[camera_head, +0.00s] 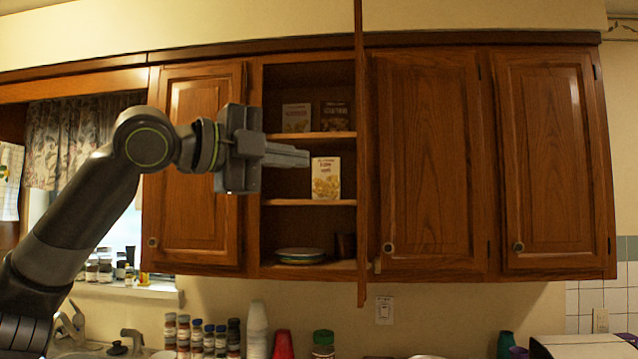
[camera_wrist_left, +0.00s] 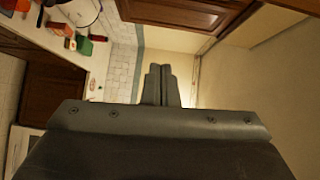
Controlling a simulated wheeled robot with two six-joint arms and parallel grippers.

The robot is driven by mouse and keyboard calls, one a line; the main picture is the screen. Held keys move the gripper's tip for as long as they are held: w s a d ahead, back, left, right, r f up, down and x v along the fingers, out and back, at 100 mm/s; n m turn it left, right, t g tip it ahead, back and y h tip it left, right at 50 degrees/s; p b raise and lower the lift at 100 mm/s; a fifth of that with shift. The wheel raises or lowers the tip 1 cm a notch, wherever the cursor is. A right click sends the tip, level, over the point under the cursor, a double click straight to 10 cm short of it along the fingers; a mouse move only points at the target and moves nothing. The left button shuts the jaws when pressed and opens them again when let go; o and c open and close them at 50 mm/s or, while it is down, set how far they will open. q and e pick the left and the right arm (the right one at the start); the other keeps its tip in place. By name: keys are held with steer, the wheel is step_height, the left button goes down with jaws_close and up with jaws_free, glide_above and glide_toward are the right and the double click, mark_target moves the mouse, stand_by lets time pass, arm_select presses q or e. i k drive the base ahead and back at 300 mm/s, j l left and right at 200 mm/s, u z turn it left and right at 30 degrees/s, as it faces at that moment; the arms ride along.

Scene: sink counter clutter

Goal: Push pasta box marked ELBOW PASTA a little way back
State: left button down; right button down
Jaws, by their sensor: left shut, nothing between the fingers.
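The pasta box (camera_head: 326,178) is a pale upright box with yellow pasta pictured on its front. It stands on the middle shelf (camera_head: 285,202) of the open cabinet in the head view; its lettering is too small to read surely. My left gripper (camera_head: 308,158) is shut and empty, its fingertips just left of the box's upper part in the picture. I cannot tell whether they touch it. The left wrist view shows the closed fingers (camera_wrist_left: 160,72) but not the box. My right gripper is not in view.
Two boxes, one pale (camera_head: 296,118) and one dark (camera_head: 335,116), stand on the shelf above. Stacked plates (camera_head: 299,255) and a dark cup (camera_head: 346,245) are on the bottom shelf. The open cabinet door (camera_head: 361,230) stands edge-on just right of the opening.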

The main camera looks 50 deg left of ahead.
mark_target(326, 171)
steer(key=i+j, duration=0.25)
steer(key=j, duration=0.15)
steer(key=i+j, duration=0.2)
steer(key=j, duration=0.25)
steer(key=i+j, duration=0.25)
steer(key=j, duration=0.15)
steer(key=i+j, duration=0.25)
steer(key=j, duration=0.15)
steer(key=i+j, duration=0.25)
steer(key=j, duration=0.15)
